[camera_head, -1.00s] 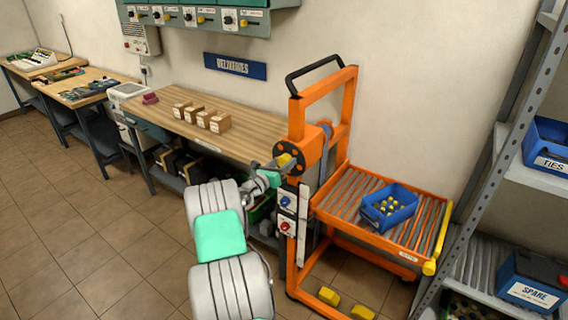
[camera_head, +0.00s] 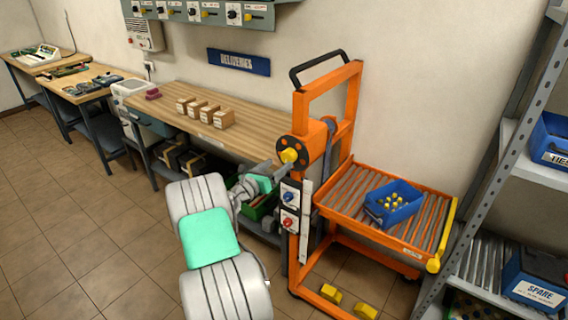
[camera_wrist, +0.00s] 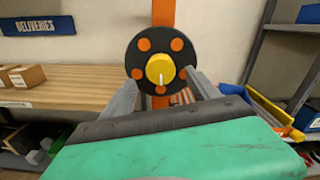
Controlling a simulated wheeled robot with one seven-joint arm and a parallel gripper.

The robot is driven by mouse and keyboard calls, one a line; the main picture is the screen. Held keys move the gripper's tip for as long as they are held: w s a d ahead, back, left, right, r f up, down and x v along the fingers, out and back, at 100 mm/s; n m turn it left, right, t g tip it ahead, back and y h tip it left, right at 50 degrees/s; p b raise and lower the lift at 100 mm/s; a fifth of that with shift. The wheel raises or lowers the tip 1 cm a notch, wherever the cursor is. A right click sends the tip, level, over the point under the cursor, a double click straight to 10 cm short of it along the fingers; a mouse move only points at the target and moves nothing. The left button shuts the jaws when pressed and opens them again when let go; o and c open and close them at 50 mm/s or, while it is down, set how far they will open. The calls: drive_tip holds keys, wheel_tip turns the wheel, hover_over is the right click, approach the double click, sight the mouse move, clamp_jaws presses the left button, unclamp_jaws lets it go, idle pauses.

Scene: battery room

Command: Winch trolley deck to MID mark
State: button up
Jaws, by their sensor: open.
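The orange winch trolley (camera_head: 300,225) stands right of centre in the head view. Its roller deck (camera_head: 345,190) carries a blue bin (camera_head: 393,203) with small yellow-topped items. The winch hub, a black disc with orange dots (camera_wrist: 142,60), has a yellow knob (camera_wrist: 160,69) at its centre; the knob also shows in the head view (camera_head: 289,156). My gripper (camera_wrist: 161,90) is open, its fingers on either side of and below the knob in the wrist view. Whether they touch it I cannot tell. A white strip (camera_head: 306,222) runs down the mast; its marks are too small to read.
A wooden bench (camera_head: 180,118) with several small boxes stands behind my arm. A grey shelf rack (camera_head: 495,165) with blue bins is close on the right. Yellow blocks (camera_head: 331,293) lie by the trolley's base. The floor at left is clear.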

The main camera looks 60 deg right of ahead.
drive_tip(key=shift+a, duration=0.6)
